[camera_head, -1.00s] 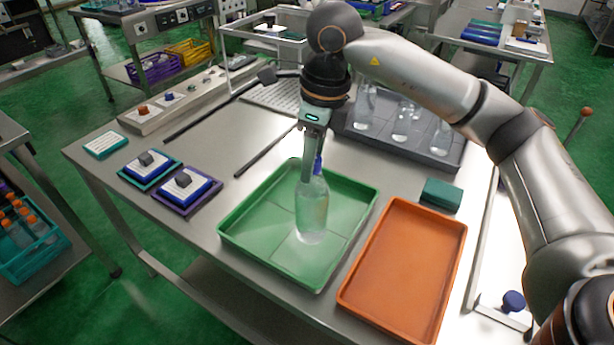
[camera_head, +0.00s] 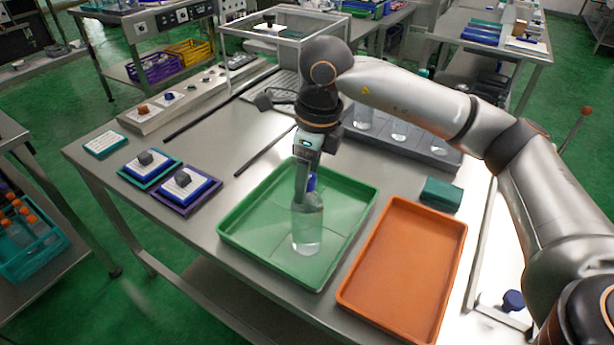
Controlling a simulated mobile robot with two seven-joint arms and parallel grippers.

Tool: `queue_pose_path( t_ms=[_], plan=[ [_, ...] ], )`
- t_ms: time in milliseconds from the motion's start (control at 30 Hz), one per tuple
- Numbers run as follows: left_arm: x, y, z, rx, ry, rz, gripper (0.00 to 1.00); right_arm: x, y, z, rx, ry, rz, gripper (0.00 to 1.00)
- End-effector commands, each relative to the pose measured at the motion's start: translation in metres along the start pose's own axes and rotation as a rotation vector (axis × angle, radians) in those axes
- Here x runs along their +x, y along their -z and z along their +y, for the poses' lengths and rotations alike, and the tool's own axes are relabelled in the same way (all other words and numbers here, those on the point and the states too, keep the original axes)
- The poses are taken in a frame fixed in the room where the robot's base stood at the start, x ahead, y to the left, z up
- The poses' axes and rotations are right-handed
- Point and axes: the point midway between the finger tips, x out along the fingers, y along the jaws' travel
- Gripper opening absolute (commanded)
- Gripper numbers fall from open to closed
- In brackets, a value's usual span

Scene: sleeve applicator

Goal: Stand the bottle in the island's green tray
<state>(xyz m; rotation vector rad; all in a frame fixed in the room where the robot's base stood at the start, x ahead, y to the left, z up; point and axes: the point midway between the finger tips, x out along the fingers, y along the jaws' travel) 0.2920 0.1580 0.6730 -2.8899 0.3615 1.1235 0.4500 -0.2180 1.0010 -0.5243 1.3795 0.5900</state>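My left gripper is not in view.
An orange tray (camera_head: 408,265) lies close to the right of the green one. A dark rack (camera_head: 440,152) with several clear bottles stands behind, and a dark green box (camera_head: 441,194) sits at right. Labelled pads (camera_head: 186,188) lie left. Bare steel separates them from the green tray.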

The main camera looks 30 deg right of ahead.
Motion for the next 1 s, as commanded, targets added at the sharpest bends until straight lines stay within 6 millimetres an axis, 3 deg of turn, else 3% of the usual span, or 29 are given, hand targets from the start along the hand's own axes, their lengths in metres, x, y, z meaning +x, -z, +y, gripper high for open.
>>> queue_pose_path(
  t_ms=[267,433,800,1000],
  plan=[
    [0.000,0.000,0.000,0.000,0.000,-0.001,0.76,0.000,0.000,0.000,0.000,0.000,0.000,0.70],
    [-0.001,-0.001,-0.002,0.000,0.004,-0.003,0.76,-0.011,-0.001,0.000,0.000,0.001,-0.002,0.70],
    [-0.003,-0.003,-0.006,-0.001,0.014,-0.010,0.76,-0.088,-0.002,0.000,0.000,0.002,-0.004,0.70],
    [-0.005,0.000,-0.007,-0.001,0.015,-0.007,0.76,-0.116,-0.001,0.000,0.000,0.001,-0.001,0.70]
  ],
)
